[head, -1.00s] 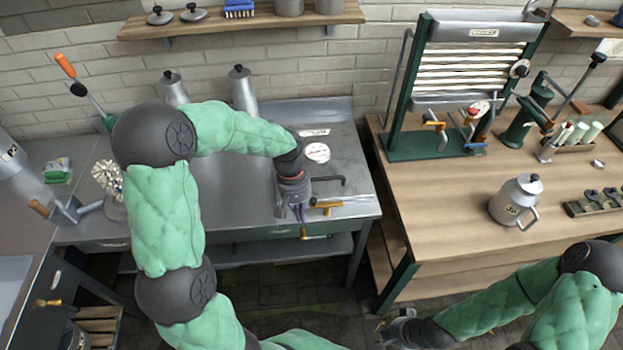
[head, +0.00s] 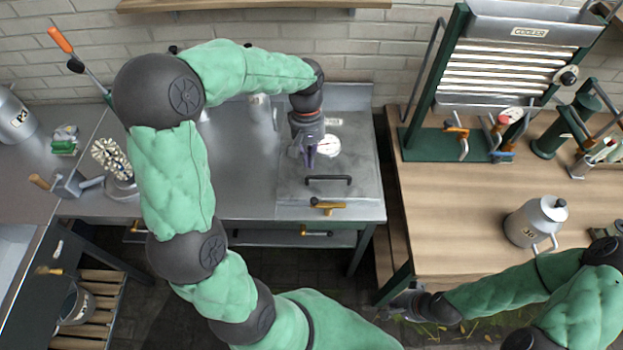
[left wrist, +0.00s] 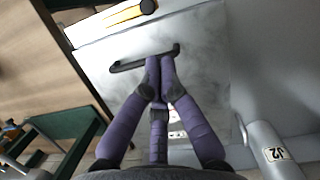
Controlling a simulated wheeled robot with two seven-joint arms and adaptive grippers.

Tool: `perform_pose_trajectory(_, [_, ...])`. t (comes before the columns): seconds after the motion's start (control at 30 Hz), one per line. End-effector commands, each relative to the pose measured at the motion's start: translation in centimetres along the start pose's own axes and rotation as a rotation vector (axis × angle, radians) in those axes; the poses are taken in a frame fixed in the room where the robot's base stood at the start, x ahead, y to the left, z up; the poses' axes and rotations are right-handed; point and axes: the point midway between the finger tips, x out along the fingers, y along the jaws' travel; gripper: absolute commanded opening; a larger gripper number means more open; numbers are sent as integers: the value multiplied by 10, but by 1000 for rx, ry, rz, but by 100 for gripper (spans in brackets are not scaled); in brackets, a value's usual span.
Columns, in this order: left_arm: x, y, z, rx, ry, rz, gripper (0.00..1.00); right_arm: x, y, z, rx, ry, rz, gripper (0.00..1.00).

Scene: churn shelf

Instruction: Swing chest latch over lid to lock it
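The chest lid (head: 360,183) is a flat grey metal panel in the counter, lying closed, with a black bar handle (head: 328,180) and a round white gauge. The brass-yellow latch (head: 328,205) with a dark knob lies at the lid's front edge. In the left wrist view the latch (left wrist: 128,13) shows at the top, beyond the handle (left wrist: 145,59). My left gripper (head: 309,164) hangs over the lid behind the handle, its purple fingers drawn together and empty; contact with the handle cannot be told. My right gripper (head: 400,303) is low by the wooden bench, fingers unclear.
A wooden bench (head: 440,200) stands at the right with a cooler rack (head: 520,60) and a milk can (head: 537,222). A whisk machine (head: 118,175) is on the left counter.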

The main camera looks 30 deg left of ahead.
Motion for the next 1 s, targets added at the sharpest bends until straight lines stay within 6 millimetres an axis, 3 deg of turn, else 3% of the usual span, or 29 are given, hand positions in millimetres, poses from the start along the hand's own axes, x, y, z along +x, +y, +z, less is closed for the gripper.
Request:
perform_pose_trajectory(0.17, [18,0,0,0,-3,-2,0,5,2,-1,0,1,0,0])
perform_pose_trajectory(0.6, [87,0,0,1,-2,-2,0,21,7,-1,0,1,0,0])
perform_pose_trajectory(1.0, [100,0,0,0,-1,0,0,23,8,-1,0,1,0,0])
